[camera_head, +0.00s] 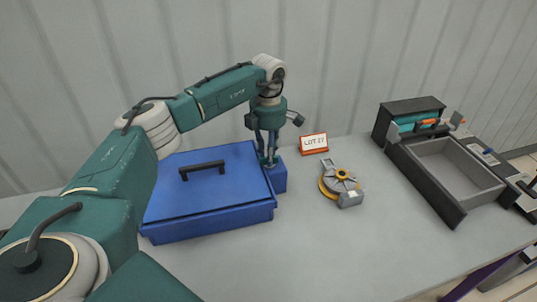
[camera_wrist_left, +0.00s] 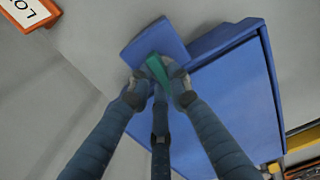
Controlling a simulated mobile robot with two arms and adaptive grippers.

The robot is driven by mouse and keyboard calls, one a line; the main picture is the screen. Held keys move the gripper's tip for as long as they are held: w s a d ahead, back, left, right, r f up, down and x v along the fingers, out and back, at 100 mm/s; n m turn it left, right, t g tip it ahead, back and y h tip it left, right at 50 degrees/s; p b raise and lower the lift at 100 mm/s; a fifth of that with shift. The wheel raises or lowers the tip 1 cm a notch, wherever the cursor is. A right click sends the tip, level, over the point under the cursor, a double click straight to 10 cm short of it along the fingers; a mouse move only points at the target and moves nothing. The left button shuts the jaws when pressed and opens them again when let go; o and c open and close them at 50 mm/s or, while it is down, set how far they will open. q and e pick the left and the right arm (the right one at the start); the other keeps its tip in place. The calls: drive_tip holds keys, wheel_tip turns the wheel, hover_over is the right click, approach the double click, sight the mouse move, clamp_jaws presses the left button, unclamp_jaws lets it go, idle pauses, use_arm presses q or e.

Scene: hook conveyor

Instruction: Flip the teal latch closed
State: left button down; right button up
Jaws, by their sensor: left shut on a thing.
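The teal latch (camera_wrist_left: 157,68) shows between the fingertips of my left gripper in the wrist view, over a small blue block (camera_wrist_left: 150,40). My left gripper (camera_head: 269,162) points down at that block (camera_head: 280,180) in the head view, and its fingers are shut on the latch. In the head view the fingers hide most of the latch. The block sits against the right side of a blue box (camera_head: 205,225), which has a lid with a black handle (camera_head: 202,169). The lid lies down on the box. My right gripper is not in view.
An orange-framed sign (camera_head: 314,143) stands behind a grey and yellow tape-like tool (camera_head: 341,184), right of the block. A dark case with an open grey drawer (camera_head: 455,170) stands at the right. The front middle of the table (camera_head: 330,250) is clear.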

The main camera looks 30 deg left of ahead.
use_arm(q)
drive_tip(key=shift+w+r+n, duration=0.1)
drive_tip(key=shift+r+n, duration=0.05)
drive_tip(key=shift+n, duration=0.35)
drive_tip(key=c, duration=1.6)
unclamp_jaws()
wheel_tip(320, 180, up, 12)
drive_tip(key=shift+f, duration=0.1)
drive_tip(key=shift+f, duration=0.1)
